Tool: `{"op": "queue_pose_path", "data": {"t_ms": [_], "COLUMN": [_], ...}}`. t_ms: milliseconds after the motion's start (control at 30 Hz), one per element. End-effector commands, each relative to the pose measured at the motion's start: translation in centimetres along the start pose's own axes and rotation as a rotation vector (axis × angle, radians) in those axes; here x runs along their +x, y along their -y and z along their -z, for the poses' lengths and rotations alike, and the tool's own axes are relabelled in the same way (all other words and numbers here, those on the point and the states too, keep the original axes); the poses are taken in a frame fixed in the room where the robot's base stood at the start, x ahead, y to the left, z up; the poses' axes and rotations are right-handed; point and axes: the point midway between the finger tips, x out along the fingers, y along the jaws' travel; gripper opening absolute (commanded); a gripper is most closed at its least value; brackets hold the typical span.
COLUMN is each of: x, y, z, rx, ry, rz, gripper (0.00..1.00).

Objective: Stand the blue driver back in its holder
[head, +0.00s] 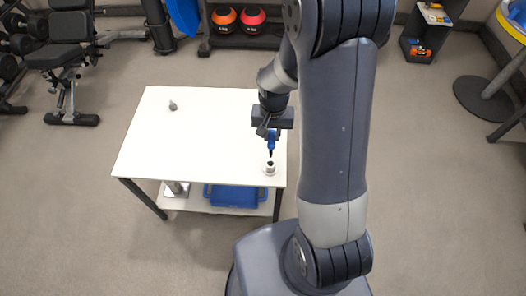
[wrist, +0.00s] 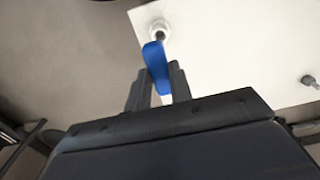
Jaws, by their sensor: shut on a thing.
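The blue driver (head: 271,142) is held upright in my gripper (head: 270,130), with its dark shaft pointing down. My gripper is shut on the blue handle, which also shows between the fingers in the wrist view (wrist: 156,66). The holder (head: 269,168) is a small pale round piece with a dark opening on the white table near its right edge. The driver's tip is right at or just above the holder's opening. In the wrist view the holder (wrist: 159,29) lies just beyond the driver. I cannot tell whether the tip is inside it.
The white table (head: 190,145) is mostly clear. A small grey object (head: 173,105) stands at its back left. A blue bin (head: 235,195) and a metal item (head: 177,188) sit on the lower shelf. A bench (head: 70,45) and weight racks stand behind.

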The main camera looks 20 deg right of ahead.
Motion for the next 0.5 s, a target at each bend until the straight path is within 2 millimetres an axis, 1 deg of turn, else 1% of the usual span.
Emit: {"op": "queue_pose_path", "data": {"t_ms": [233, 500], "x": [0.4, 2.0], "y": [0.0, 0.0], "z": [0.0, 0.0], "rx": [0.0, 0.0], "ry": [0.0, 0.001], "rz": [0.0, 0.0], "gripper": [0.0, 0.0]}}
